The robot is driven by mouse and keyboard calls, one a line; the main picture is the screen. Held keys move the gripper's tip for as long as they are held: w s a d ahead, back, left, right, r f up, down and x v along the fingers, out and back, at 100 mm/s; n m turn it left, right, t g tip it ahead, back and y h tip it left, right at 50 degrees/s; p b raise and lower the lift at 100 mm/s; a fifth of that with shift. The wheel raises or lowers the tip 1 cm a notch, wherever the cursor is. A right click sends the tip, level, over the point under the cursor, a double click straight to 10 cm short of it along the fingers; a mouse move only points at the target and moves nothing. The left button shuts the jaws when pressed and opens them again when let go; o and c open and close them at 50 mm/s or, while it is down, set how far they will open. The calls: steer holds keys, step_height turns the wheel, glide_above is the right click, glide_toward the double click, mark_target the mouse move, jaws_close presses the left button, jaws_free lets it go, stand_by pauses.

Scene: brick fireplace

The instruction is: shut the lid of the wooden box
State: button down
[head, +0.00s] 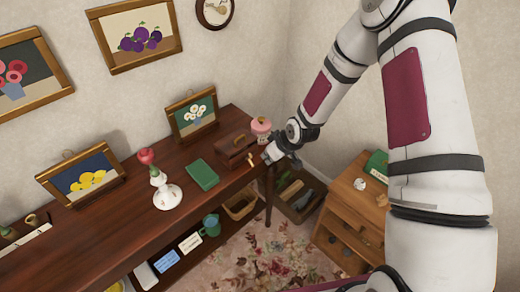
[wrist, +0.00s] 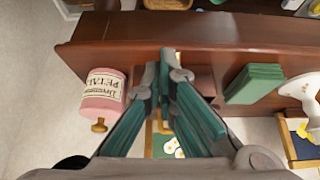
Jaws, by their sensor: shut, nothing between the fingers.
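The wooden box (head: 235,150) is small and reddish brown and stands near the right end of the dark wooden console table (head: 128,222). In the head view my gripper (head: 267,155) is just right of the box, close to its side. In the wrist view my gripper (wrist: 167,54) is shut and empty, with its teal fingers together over the table end. The fingers cover much of the box (wrist: 203,78) there. I cannot tell how far the lid is raised, or whether the fingers touch it.
A pink labelled jar (head: 261,128) stands behind the box, and a green book (head: 202,175) lies to its left. A white vase-like stand with a red flower (head: 167,196) and framed pictures are further left. A wooden cabinet (head: 352,215) stands to the right, across a floor gap.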

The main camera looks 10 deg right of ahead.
steer(key=w+a+r, duration=0.3)
steer(key=w+r, duration=0.1)
steer(key=r, duration=0.5)
steer(key=w+a+r, duration=0.3)
steer(key=r, duration=0.6)
steer(key=shift+g, duration=0.3)
steer(key=x, duration=0.3)
steer(key=p+x, duration=0.1)
steer(key=x, duration=0.3)
steer(key=s+p+x, duration=0.1)
steer(key=x, duration=0.3)
steer(key=shift+d+f, duration=0.1)
steer(key=shift+f, duration=0.15)
steer(key=shift+s+d+f+p, duration=0.15)
steer(key=shift+f+p, duration=0.15)
steer(key=shift+f, duration=0.6)
steer(key=shift+f, duration=0.1)
